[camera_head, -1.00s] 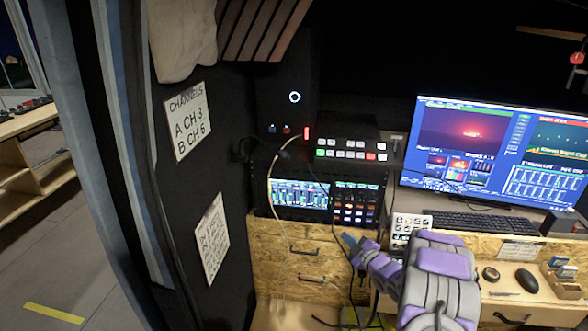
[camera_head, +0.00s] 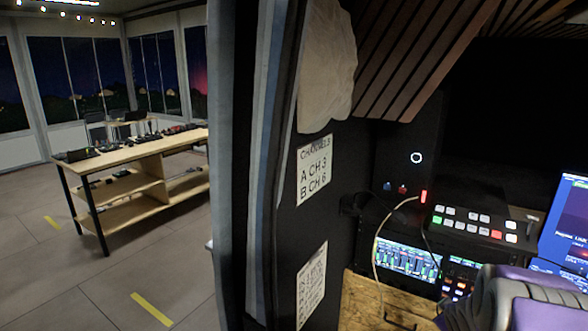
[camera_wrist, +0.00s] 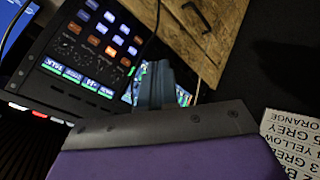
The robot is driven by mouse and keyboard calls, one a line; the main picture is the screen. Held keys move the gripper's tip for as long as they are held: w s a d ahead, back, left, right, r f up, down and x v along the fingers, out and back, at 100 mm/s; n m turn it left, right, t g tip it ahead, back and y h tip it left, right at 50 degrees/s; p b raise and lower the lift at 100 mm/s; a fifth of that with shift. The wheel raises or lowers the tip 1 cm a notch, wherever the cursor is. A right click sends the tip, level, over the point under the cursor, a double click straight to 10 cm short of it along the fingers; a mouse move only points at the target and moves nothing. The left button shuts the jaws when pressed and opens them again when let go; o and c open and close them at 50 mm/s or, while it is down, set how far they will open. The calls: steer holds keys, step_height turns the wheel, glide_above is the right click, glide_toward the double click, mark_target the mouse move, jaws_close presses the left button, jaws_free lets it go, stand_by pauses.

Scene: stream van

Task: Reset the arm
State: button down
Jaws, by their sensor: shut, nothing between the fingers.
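My arm (camera_head: 515,302), grey and purple, is at the lower right of the head view, in front of the desk equipment. Its end runs low in the picture and the fingers are not clear there. In the wrist view my gripper (camera_wrist: 155,85) shows blue-grey fingers close together, shut and empty. Behind the fingers is a rack unit with a lit screen and buttons (camera_wrist: 95,45). I cannot tell the exact distance between them.
A switcher with lit buttons (camera_head: 475,222) and a monitor (camera_head: 565,230) are at the right. A dark wall with a channels sign (camera_head: 314,168) and a curtain (camera_head: 240,160) stand in the middle. A wooden workbench (camera_head: 150,150) stands on open floor at the left.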

steer(key=s+a+r+m+g+y, duration=0.1)
steer(key=s+a+r+g, duration=0.1)
steer(key=s+a, duration=0.6)
steer(key=s+a+r+m+g+y, duration=0.1)
steer(key=s+a+g, duration=0.4)
steer(key=s, duration=1.3)
steer(key=s+a+r+m+g+y, duration=0.1)
steer(key=s+a+r+m+g, duration=0.2)
steer(key=s+a, duration=1)
steer(key=shift+s+r, duration=0.35)
steer(key=shift+r, duration=0.25)
